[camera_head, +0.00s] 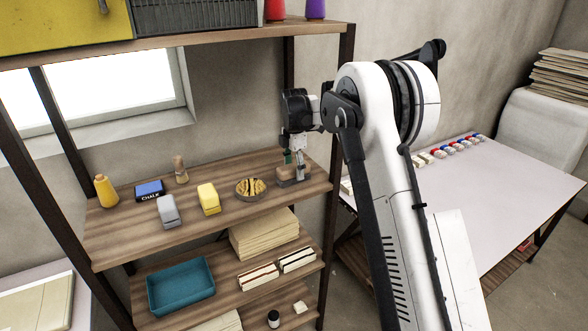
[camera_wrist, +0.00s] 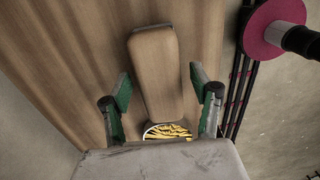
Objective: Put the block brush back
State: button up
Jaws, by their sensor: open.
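The block brush (camera_head: 290,174), a wooden block, lies on the wooden shelf (camera_head: 130,228) near its right end. In the wrist view the brush (camera_wrist: 155,72) shows as a long wooden block with a dark edge, lying between my open fingers. My gripper (camera_head: 293,158) is just above the brush in the head view. In the wrist view my gripper (camera_wrist: 160,86) has its green-padded fingers apart, one on each side of the brush, with visible gaps. The brush's underside is hidden.
A round bowl with yellow pieces (camera_head: 250,188) sits left of the brush. A yellow block (camera_head: 208,199), a grey block (camera_head: 168,211), a blue chalk box (camera_head: 149,190) and a yellow bottle (camera_head: 106,191) stand further left. The pale table (camera_head: 480,205) is at right.

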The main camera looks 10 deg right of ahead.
aim_at(293, 167)
notch_tip(293, 167, up, 12)
jog(key=b, duration=0.1)
jog(key=shift+b, duration=0.35)
jog(key=shift+r, duration=0.1)
jog(key=s+a+r+m+t+b, duration=0.15)
jog(key=s+m, duration=0.25)
jog(key=s, duration=0.5)
jog(key=s+r+m+t+b, duration=0.2)
jog(key=s+r+m+b, duration=0.15)
jog(key=s, duration=0.55)
jog(key=s+f+m+t+b, duration=0.1)
jog(key=s+f+m, duration=0.3)
jog(key=s, duration=0.5)
jog(key=s+d+f+m+t+b, duration=0.1)
jog(key=s+f+m, duration=0.4)
jog(key=s, duration=0.5)
jog(key=s+f+m+t+b, duration=0.1)
jog(key=s+f+m, duration=0.3)
jog(key=s, duration=0.6)
notch_tip(293, 167, down, 2)
jog(key=shift+s+d+f+m+b, duration=0.15)
jog(key=shift+s+d+m+b, duration=0.15)
jog(key=shift+b, duration=0.3)
jog(key=shift+a+t, duration=0.1)
jog(key=shift+t, duration=0.25)
